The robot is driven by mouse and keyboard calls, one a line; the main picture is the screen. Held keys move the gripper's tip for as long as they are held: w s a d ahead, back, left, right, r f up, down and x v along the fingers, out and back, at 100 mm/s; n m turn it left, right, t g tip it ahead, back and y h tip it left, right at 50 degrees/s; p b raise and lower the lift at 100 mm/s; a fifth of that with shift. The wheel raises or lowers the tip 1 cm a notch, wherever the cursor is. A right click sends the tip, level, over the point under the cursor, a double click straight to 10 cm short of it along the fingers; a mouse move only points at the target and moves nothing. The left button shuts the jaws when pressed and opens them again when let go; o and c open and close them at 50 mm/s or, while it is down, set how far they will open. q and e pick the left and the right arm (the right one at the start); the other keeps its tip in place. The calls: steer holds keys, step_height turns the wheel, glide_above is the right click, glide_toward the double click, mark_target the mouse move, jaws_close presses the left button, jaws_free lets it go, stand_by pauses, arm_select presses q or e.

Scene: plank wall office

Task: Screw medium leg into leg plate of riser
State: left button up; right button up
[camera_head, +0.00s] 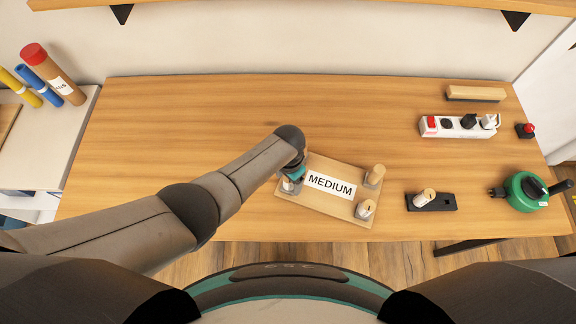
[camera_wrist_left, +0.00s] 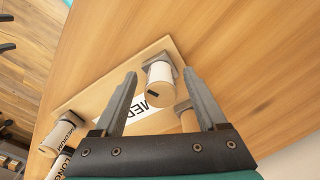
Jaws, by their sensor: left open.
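The riser (camera_head: 318,203) is a light wooden board lying on the desk with a white MEDIUM label. Small wooden legs with white bands stand at its upper right corner (camera_head: 375,174) and lower right corner (camera_head: 365,208). A third leg (camera_head: 288,185) is at its left end, partly hidden by my left gripper (camera_head: 292,176). In the left wrist view this leg (camera_wrist_left: 159,88) stands at a grey leg plate (camera_wrist_left: 178,60), between the open fingers of my left gripper (camera_wrist_left: 159,74). I cannot tell whether the fingers touch it. My right gripper is out of view.
A black holder (camera_head: 446,202) with another leg (camera_head: 425,197) is right of the riser. Farther right are a green device (camera_head: 525,191), a power strip (camera_head: 457,127), a red button (camera_head: 526,129) and a wooden block (camera_head: 476,93). The desk's left half (camera_head: 160,140) is clear.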

arm_select(q)
step_height(320, 180, up, 7)
steer(key=p, duration=0.3)
steer(key=shift+r, duration=0.15)
step_height(320, 180, up, 7)
steer(key=shift+s, duration=0.1)
